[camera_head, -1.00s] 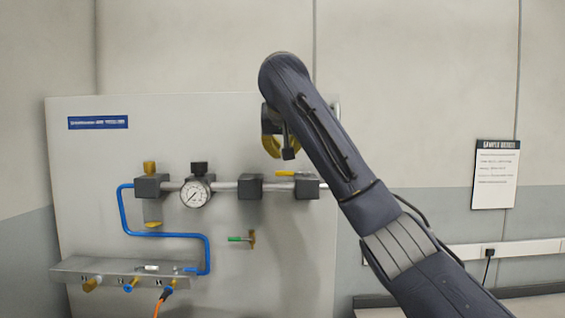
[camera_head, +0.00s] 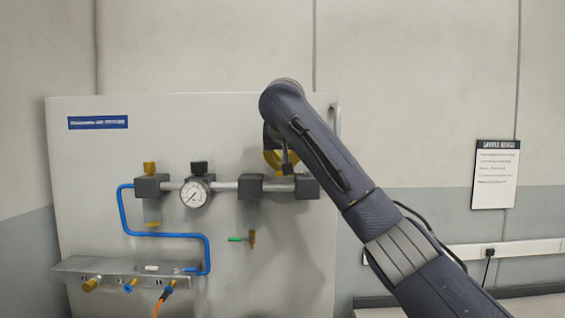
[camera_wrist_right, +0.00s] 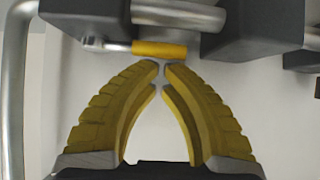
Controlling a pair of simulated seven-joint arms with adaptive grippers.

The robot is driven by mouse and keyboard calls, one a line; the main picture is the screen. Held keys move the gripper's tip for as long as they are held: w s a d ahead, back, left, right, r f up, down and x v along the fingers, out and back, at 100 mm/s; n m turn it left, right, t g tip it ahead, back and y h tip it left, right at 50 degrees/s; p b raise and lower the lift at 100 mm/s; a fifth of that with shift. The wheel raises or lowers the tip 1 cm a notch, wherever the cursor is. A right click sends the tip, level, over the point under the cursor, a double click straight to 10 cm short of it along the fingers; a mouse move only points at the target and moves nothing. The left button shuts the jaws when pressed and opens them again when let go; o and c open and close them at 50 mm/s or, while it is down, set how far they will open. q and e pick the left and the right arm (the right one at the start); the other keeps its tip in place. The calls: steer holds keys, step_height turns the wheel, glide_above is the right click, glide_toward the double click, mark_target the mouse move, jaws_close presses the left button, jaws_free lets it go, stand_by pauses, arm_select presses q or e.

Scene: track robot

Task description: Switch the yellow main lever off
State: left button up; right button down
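The yellow main lever (camera_wrist_right: 160,49) shows in the right wrist view as a short yellow handle on a metal stem, lying sideways beside a dark valve block. My right gripper (camera_wrist_right: 161,68) has yellow ribbed fingers with their tips together and nothing between them. The tips are right at the lever's near edge; I cannot tell whether they touch it. In the head view the right gripper (camera_head: 284,168) is in front of the pipe between two dark blocks and hides the lever. My left gripper is not in view.
The panel (camera_head: 90,220) carries a pressure gauge (camera_head: 195,194), a dark valve block (camera_head: 250,187), blue tubing (camera_head: 170,235) and a small green-handled valve (camera_head: 238,239) below the pipe. A metal rail (camera_wrist_right: 15,90) runs along the left in the wrist view.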

steer(key=shift+s+a+n+y, duration=0.1)
steer(key=shift+s+n+y, duration=0.45)
steer(key=shift+n+y, duration=0.3)
steer(key=shift+s+n+y, duration=0.35)
steer(key=shift+n+y, duration=0.2)
steer(key=shift+n, duration=0.1)
steer(key=s+d+n+g+y, duration=0.4)
steer(key=s+n+g+y, duration=0.2)
steer(key=n, duration=0.5)
steer(key=shift+s+g+y, duration=0.15)
steer(key=shift+g+y, duration=0.35)
steer(key=shift+y, duration=0.1)
steer(key=shift+s, duration=0.1)
steer(key=shift+s+a, duration=0.25)
steer(key=shift+s, duration=0.4)
steer(key=v, duration=1)
steer(key=shift+w, duration=0.3)
